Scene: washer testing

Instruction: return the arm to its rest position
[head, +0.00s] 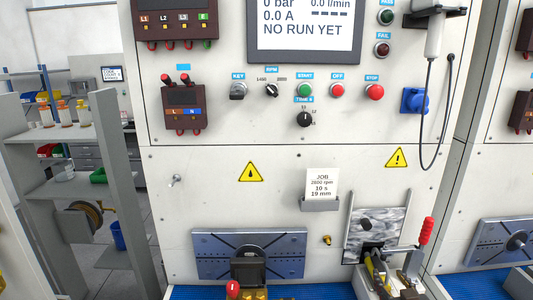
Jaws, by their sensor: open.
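My gripper and arm cannot be made out in the head view. The test bench panel (230,165) fills the middle of the view, with its screen (305,28) reading "NO RUN YET". Below it, a dark fixture (249,264) with a brass part stands in front of a drilled grey plate (205,254). The bottom edge of the picture cuts the fixture off. To the right is a toggle clamp with a red handle (426,231), which stands upright, slightly tilted. Yellow and metal parts sit beside the clamp, partly cut off.
A grey shelf rack (116,150) with bottles and bins stands at the left. A corded handheld device (433,38) hangs at the upper right. A job card (321,183) sits in a holder. A blue ribbed surface (190,293) runs along the bottom. Another bench panel (500,150) adjoins at right.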

